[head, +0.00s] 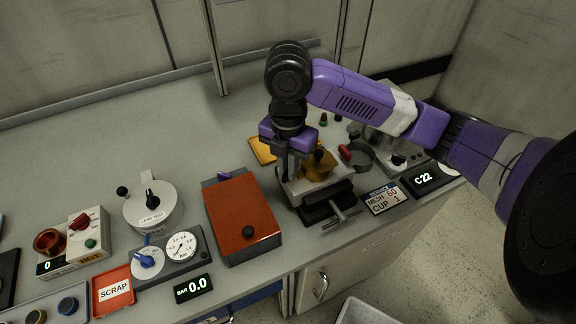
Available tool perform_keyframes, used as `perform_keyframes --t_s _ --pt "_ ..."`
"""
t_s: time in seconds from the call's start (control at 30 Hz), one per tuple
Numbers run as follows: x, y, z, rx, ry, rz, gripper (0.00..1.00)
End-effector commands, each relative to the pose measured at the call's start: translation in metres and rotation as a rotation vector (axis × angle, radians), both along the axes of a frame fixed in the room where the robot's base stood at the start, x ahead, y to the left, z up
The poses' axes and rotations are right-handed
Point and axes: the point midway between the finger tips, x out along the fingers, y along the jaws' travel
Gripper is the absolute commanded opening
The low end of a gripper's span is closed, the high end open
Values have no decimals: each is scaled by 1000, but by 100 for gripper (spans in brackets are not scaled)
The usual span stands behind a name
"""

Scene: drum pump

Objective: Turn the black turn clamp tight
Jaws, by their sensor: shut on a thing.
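My gripper (286,172) points down at the left side of a brass-coloured part (318,167), which sits on a pale block with a black vise-like base (327,204). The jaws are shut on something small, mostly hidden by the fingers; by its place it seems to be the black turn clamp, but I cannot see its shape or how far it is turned. A small dark knob shows at the top of the brass part. A metal T-bar handle (341,215) sticks out at the front of the base.
An orange-red box (243,217) with a black knob stands close on the left. A red-handled pan (358,156) and a mesh-cup sign (384,197) are on the right. A white leak-test pot (151,208) and gauge box (182,247) stand further left. The bench behind is mostly clear.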

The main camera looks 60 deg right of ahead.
Motion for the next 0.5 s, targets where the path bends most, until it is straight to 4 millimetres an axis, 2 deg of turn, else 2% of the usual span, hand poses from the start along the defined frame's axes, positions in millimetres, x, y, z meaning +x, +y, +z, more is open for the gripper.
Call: perform_keyframes --t_s 0.5 --pt "0 -1 3 0 -1 -449 0"
